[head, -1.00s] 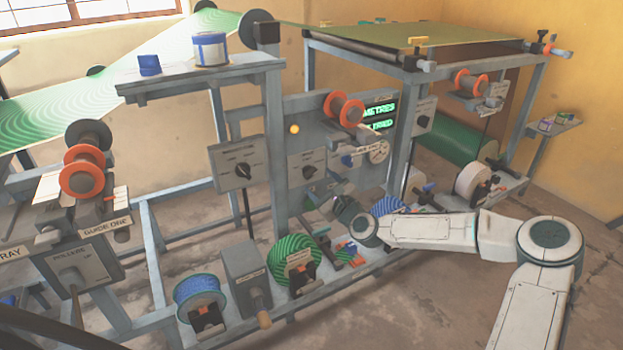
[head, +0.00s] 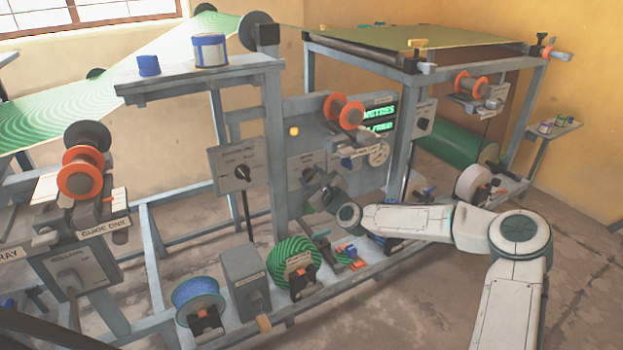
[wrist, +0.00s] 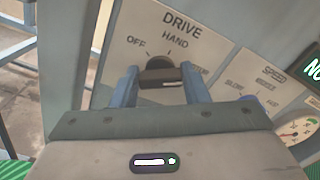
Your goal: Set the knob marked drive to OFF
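The drive knob (wrist: 159,66) is dark and sits on a pale panel (wrist: 118,62) marked DRIVE in the wrist view. OFF is printed at its upper left, HAND above it, and a partly covered label at its right. A dark bar with a white mark lies across the knob's front; I cannot read its setting surely. My gripper (wrist: 161,84) has its two blue-grey fingers apart, one on each side of the knob. Whether they touch it is unclear. In the head view my gripper (head: 318,190) is at the panel right of the upright post and hides the knob.
A SPEED panel (wrist: 262,88) and a round gauge (wrist: 299,130) lie right of the drive panel. In the head view, another knob panel (head: 239,166) stands left of the post. An orange-ended roller (head: 344,111) is above, and a green reel (head: 294,262) is below.

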